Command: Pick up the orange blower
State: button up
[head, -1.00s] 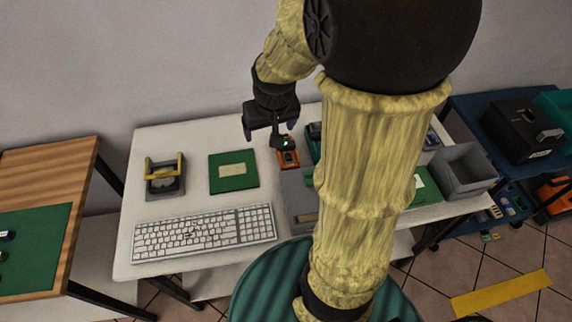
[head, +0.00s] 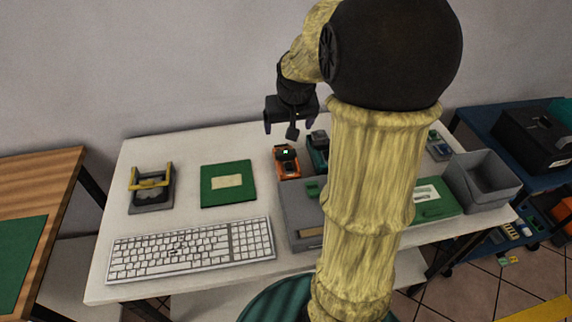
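A small orange and black device (head: 287,163), the only orange thing on the white table, sits near its back edge in the head view. It has a small lit patch on top. I cannot tell for sure that it is the blower. My gripper (head: 290,126) hangs above and just behind it in the picture, apart from it. Its fingers are spread and nothing shows between them.
A teal device (head: 317,155) stands close to the right of the orange one. A grey box (head: 297,205) is in front, a green board (head: 228,194) to the left. A keyboard (head: 190,252), a yellow-handled item (head: 151,186) and a grey bin (head: 485,182) share the table.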

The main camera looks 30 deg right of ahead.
aim_at(286, 154)
jog(key=b+x, duration=0.1)
jog(key=x, duration=1.1)
jog(key=shift+s, duration=0.1)
jog(key=shift+w+d+f, duration=0.1)
jog(key=shift+w+f, duration=0.05)
jog(key=shift+f, duration=1.2)
jog(key=shift+w+d+f, duration=0.15)
jog(key=shift+f, duration=1.15)
jog(key=c, duration=1.3)
jog(key=shift+o, duration=0.2)
jog(key=shift+r, duration=0.15)
